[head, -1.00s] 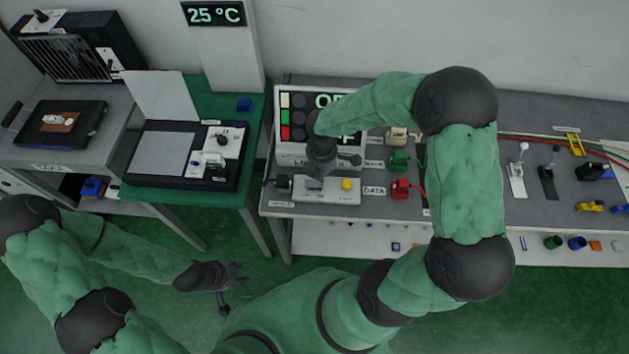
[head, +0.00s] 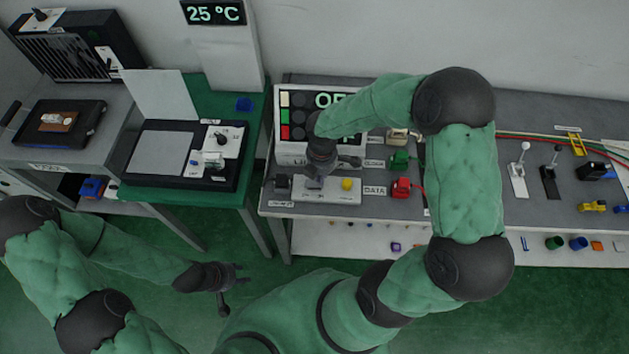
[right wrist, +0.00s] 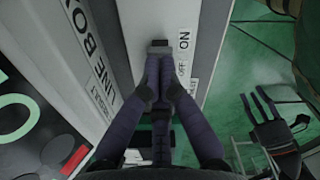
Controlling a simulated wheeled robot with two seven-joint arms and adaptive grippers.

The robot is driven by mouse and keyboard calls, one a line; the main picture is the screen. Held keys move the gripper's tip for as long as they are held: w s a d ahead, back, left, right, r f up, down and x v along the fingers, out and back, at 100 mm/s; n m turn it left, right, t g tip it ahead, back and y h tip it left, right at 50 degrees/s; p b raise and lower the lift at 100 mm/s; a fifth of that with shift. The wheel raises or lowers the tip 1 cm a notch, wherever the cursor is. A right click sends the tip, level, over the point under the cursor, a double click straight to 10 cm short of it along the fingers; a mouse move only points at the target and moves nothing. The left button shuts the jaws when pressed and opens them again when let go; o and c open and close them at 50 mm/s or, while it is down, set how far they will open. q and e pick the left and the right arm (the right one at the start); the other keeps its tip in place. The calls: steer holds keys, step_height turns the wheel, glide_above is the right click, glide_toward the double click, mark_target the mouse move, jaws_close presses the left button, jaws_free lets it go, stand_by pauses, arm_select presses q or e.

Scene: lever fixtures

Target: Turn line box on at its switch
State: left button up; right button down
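The line box (head: 290,153) is a white box on the grey bench, with a display partly hidden by my right arm. Its name also shows on the box in the right wrist view (right wrist: 98,62). In front of it lies a white switch plate (head: 335,194). In the right wrist view, a small grey switch (right wrist: 159,44) stands on the plate beside ON and OFF labels. My right gripper (right wrist: 159,62) has its fingertips together right at the switch; contact is unclear. My left gripper (head: 242,274) hangs over the floor, empty, with fingers apart.
Green (head: 399,161) and red (head: 401,188) connectors sit to the right. A black-and-white device (head: 170,155) stands on the green table at left. White and black levers (head: 518,170) stand farther right.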

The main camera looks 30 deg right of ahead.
steer(key=shift+f+b, duration=0.5)
steer(key=shift+f, duration=0.3)
stand_by(0.4)
steer(key=shift+s, duration=0.1)
steer(key=shift+r+p, duration=3.15)
steer(key=shift+r, duration=0.4)
steer(key=shift+f, duration=0.1)
